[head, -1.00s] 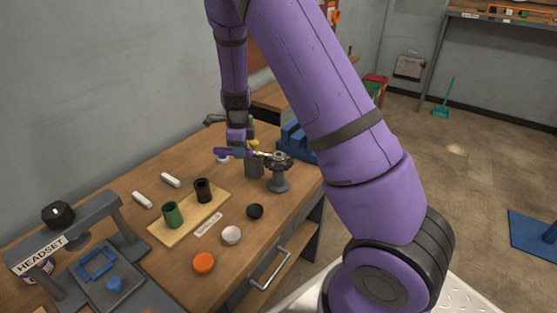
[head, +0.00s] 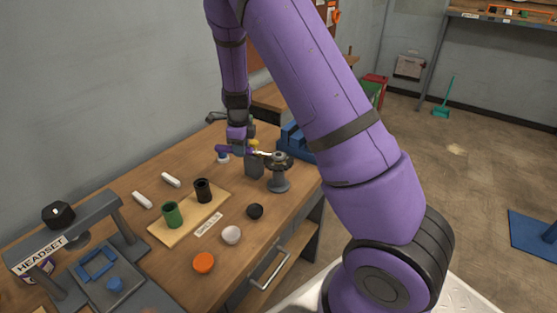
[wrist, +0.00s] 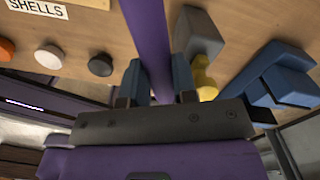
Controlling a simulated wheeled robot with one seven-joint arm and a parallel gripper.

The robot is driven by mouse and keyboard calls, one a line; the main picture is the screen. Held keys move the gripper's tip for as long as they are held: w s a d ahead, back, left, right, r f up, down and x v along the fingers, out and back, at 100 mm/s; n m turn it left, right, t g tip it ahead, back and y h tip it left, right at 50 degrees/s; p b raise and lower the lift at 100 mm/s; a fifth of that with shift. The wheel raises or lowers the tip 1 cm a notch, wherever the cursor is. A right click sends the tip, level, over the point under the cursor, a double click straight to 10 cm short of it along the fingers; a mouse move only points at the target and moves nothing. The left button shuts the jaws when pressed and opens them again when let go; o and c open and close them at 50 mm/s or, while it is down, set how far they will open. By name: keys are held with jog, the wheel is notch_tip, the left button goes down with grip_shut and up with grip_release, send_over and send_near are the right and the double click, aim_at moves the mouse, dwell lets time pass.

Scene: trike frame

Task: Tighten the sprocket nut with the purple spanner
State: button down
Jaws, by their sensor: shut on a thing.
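The purple spanner (head: 221,149) is held in my gripper (head: 247,147). Its purple shaft (wrist: 147,35) runs up between the two blue fingertips (wrist: 158,82) in the wrist view, and my gripper is shut on it. In the head view a grey stand (head: 278,179) carries the dark sprocket (head: 281,157) just right of my gripper. A pale metal piece reaches from my gripper towards the sprocket; I cannot tell whether it is on the nut. The nut is too small to make out, and the wrist view does not show it.
A blue holder (head: 297,138) stands behind the stand. The shells board (head: 177,232), an orange disc (head: 204,262) and a white knob (head: 231,234) lie nearer on the bench.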

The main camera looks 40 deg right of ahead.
jog(key=shift+w+d+r+m, duration=0.1)
jog(key=shift+w+d+m, duration=0.4)
jog(key=shift+d+m, duration=0.2)
jog(key=shift+s+a+n, duration=0.6)
jog(key=shift+n, duration=0.1)
dwell(0.7)
jog(key=c, duration=1.5)
grip_release()
grip_shut()
jog(key=shift+a+r, duration=0.1)
jog(key=shift+r, duration=3.35)
jog(key=shift+w+a, duration=0.1)
jog(key=shift+w, duration=0.05)
